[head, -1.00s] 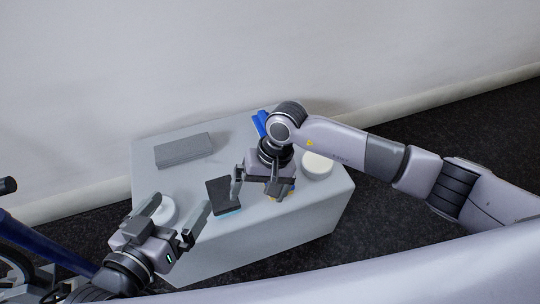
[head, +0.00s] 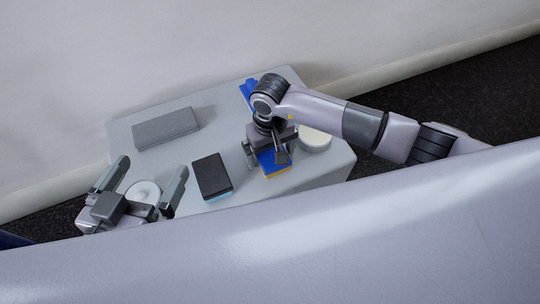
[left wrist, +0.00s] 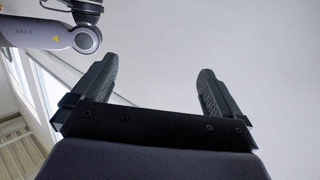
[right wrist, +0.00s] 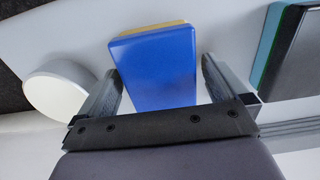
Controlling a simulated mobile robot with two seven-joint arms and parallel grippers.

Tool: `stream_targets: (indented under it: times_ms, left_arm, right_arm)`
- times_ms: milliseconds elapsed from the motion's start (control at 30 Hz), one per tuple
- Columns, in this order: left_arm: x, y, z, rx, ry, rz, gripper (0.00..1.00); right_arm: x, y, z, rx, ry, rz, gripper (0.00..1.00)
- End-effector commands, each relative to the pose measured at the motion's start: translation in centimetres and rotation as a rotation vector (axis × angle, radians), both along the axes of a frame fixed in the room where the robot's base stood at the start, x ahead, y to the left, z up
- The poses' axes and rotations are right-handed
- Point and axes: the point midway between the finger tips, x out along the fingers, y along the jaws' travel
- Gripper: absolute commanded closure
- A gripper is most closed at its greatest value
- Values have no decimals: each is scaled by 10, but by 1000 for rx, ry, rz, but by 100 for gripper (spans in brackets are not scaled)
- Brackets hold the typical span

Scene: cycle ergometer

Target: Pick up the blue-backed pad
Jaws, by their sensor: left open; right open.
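The blue-backed pad (head: 272,163) lies on the grey table with a yellow underside showing at its edge. In the right wrist view the pad (right wrist: 157,68) shows its blue back between the two fingers. My right gripper (head: 266,155) is open, with one finger at each side of the pad; I cannot tell whether they touch it. In the right wrist view the right gripper (right wrist: 165,85) has its fingers apart around the pad's near end. My left gripper (head: 148,178) is open and empty, in front of a white round thing. The left wrist view shows its open fingers (left wrist: 155,80) against the wall.
A black-topped pad with a light blue underside (head: 212,177) lies left of the blue pad. A grey block (head: 166,129) lies at the back left. A white round container (head: 314,140) stands right of my right gripper. A blue item (head: 247,90) is at the back edge.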

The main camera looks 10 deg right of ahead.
Motion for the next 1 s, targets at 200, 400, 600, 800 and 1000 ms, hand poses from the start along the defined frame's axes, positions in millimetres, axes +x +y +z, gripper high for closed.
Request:
stream_targets:
  times_ms: [200, 400, 600, 800, 1000]
  left_arm:
    - [0, 0, 1, 1, -1, 0, 0]
    - [0, 0, 1, 1, -1, 0, 0]
    - [0, 0, 1, 1, -1, 0, 0]
    - [-1, -1, 4, -9, 8, -4, 0]
    - [4, -7, 2, -48, 69, -11, 0]
  right_arm:
    - [0, 0, 0, 1, -1, -1, 6]
    - [0, 0, 0, 1, -1, -1, 52]
    - [0, 0, 1, 1, -1, -1, 52]
    - [1, 0, 11, 2, -3, -1, 52]
    - [1, 0, 42, 0, -5, 0, 52]
